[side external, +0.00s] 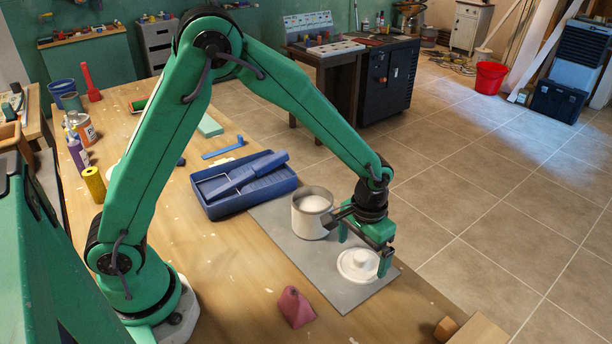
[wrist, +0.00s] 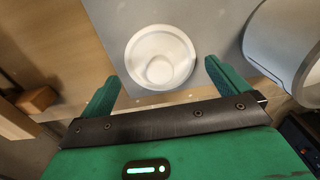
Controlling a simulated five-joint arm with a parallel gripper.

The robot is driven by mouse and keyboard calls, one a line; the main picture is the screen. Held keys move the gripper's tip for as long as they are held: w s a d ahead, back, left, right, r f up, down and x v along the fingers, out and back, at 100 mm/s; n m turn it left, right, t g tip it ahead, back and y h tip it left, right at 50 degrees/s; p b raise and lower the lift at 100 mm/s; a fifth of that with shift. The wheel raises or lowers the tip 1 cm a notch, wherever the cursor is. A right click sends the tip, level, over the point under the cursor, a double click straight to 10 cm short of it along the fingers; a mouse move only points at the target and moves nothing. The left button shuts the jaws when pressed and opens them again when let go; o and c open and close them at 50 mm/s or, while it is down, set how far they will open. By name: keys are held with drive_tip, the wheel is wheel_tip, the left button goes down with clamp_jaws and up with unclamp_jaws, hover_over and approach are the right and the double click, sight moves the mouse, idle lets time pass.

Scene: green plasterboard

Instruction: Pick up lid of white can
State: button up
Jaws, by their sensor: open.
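The white lid (side external: 358,266), round with a raised knob, lies flat on the grey mat (side external: 290,249). The white can (side external: 312,214) stands upright and open beside it, with white contents showing inside. My gripper (side external: 364,251) is above the lid, its fingers pointing down, open and empty. In the wrist view the lid (wrist: 160,58) appears ahead of and between the two green fingers (wrist: 160,84), a little nearer the top. The can (wrist: 285,40) shows in part at the right edge there. I cannot tell the exact height of the fingertips over the lid.
A blue paint tray (side external: 242,187) lies behind the can at left. A pink wedge-shaped block (side external: 295,307) sits on the table in front. Wooden blocks (side external: 470,330) are at the near right edge. Cans and bottles stand at far left. The mat left of the lid is clear.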

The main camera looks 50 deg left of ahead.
drive_tip(key=shift+f, duration=1.15)
drive_tip(key=c, duration=0.8)
drive_tip(key=shift+o, duration=0.2)
drive_tip(key=shift+r, duration=0.2)
drive_tip(key=shift+r, duration=0.55)
drive_tip(key=r, duration=0.3)
drive_tip(key=shift+s+d+r, duration=0.1)
drive_tip(key=shift+s+d, duration=0.15)
drive_tip(key=shift+d, duration=0.05)
drive_tip(key=s+d+r, duration=0.6)
drive_tip(key=s+d, duration=0.1)
drive_tip(key=s, duration=0.1)
drive_tip(key=shift+s+r, duration=0.2)
drive_tip(key=shift+s, duration=0.05)
